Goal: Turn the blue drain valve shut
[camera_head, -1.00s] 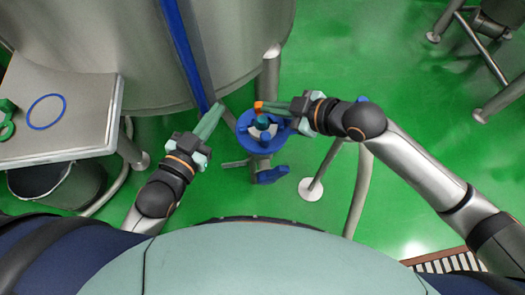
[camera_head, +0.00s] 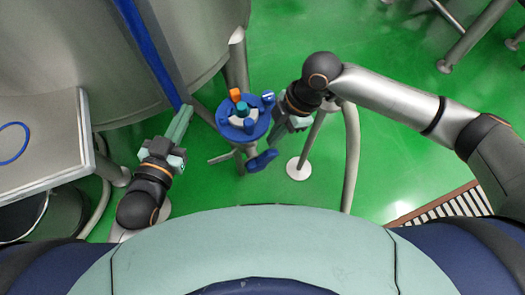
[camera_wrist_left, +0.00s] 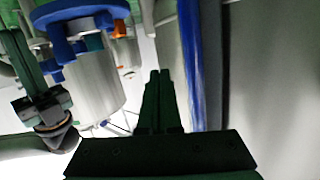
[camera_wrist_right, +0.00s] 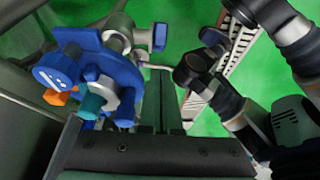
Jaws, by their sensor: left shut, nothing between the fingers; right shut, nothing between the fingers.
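A blue lever handle (camera_head: 262,160) sits on a steel pipe fitting below a blue round plate (camera_head: 226,126). It also shows in the right wrist view, beyond the fingertips, as a blue bar (camera_wrist_right: 158,38) beside a steel valve body (camera_wrist_right: 118,40). My right gripper (camera_head: 278,139) is shut and empty, pointing down just right of the plate and close above the lever; I cannot tell if it touches. Its fingers show in the right wrist view (camera_wrist_right: 162,85). My left gripper (camera_head: 186,111) is shut and empty, left of the plate and apart from it.
The plate carries an orange knob (camera_head: 235,95), a teal knob (camera_head: 242,109) and blue knobs. A large steel tank (camera_head: 180,45) with a blue vertical strip (camera_head: 145,50) stands behind. A steel table (camera_head: 50,165) is at left. Green floor (camera_head: 390,130) is open at right.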

